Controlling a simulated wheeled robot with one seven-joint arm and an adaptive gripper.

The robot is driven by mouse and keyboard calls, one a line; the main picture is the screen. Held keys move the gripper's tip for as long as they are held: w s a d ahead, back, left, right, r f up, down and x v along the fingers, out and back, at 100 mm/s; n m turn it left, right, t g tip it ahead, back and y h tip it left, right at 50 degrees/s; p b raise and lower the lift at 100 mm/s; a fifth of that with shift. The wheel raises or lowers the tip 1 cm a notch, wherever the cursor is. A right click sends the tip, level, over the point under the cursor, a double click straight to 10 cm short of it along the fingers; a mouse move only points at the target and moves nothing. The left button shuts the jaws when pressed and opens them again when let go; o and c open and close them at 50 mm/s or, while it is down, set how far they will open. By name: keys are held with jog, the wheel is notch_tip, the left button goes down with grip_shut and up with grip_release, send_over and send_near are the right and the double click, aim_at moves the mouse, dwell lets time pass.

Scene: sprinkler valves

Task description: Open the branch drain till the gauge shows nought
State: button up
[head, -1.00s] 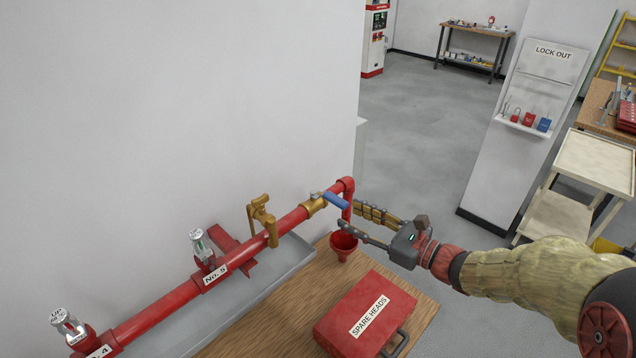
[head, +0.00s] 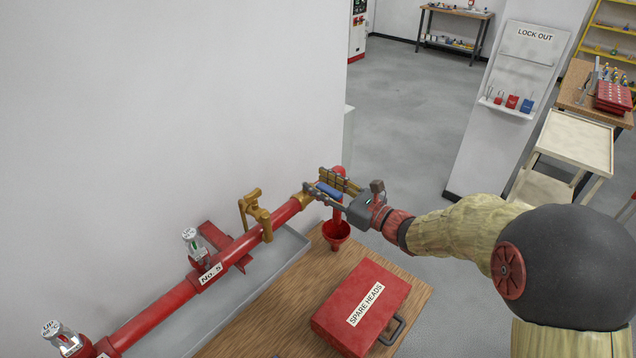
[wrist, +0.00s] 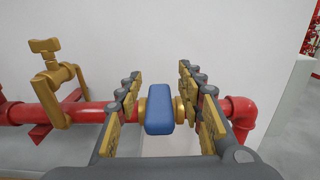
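The drain valve has a blue lever handle (head: 328,190) on a brass body (head: 304,199), near the right end of the red pipe (head: 160,306). In the wrist view the blue handle (wrist: 160,110) is seen nearly end-on, with brass collars at both sides. My gripper (head: 316,182) is open around the handle. In the wrist view my gripper (wrist: 160,82) has one finger on each side, with visible gaps to the blue handle. A red funnel (head: 337,232) sits below the pipe's down-turned end. No gauge face is visible in these frames.
A brass fitting (head: 255,214) stands on the pipe left of the valve. Tagged sprinkler heads (head: 193,241) rise farther left. A red SPARE HEADS case (head: 362,306) lies on the wooden bench (head: 270,315) below my arm. The wall (head: 170,90) is close behind the pipe.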

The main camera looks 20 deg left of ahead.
jog(key=shift+w+a+f, duration=0.1)
jog(key=shift+w+a, duration=0.05)
jog(key=shift+a, duration=0.3)
jog(key=shift+c, duration=0.2)
grip_shut()
dwell(0.5)
